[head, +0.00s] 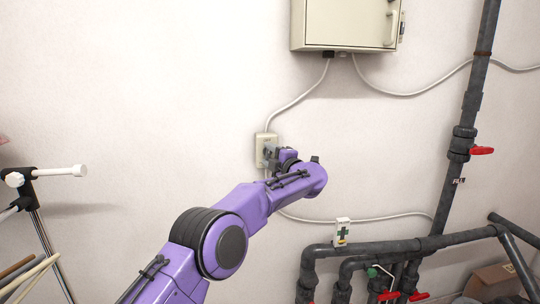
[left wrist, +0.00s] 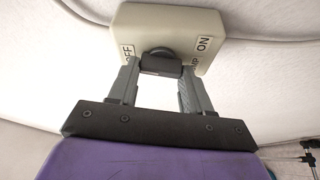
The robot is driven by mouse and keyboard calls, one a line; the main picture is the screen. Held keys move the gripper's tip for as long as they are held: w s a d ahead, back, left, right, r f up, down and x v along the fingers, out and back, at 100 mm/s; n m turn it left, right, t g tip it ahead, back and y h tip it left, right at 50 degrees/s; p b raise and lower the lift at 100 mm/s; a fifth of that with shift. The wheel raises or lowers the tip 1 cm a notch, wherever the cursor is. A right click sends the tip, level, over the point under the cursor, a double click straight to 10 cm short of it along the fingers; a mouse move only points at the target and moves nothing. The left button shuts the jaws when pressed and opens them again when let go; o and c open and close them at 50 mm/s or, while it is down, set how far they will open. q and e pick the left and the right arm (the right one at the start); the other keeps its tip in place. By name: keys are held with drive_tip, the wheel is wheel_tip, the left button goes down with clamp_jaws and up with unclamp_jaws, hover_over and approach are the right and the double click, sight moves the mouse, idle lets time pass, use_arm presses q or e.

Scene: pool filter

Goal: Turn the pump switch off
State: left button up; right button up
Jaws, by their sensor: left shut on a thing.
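The pump switch is a beige box on the wall (head: 262,142), with a cable above and below it. In the left wrist view the switch box (left wrist: 185,22) fills the top middle, with an OFF label on its left and an ON label on its right. A dark knob (left wrist: 162,63) sticks out between the labels. My left gripper (left wrist: 160,72) is shut on the knob, one finger at each end of it. In the head view my left gripper (head: 270,155) is at the front of the box and hides part of it. My right gripper is not in view.
A beige cabinet (head: 348,22) hangs on the wall above. Dark pipes with red valve handles (head: 482,150) stand at the right. A stand with a white handle (head: 60,172) is at the left.

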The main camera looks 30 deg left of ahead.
use_arm(q)
drive_tip(key=shift+n+h, duration=0.3)
drive_tip(key=shift+n, duration=0.3)
drive_tip(key=shift+d, duration=0.1)
drive_tip(key=o, duration=1.1)
drive_tip(key=shift+c, duration=0.2)
drive_tip(key=shift+d, duration=0.1)
drive_tip(key=shift+s+d+f, duration=0.1)
drive_tip(key=shift+s+d, duration=0.05)
drive_tip(key=shift+d, duration=0.1)
drive_tip(key=b+v, duration=0.3)
drive_tip(key=v, duration=0.7)
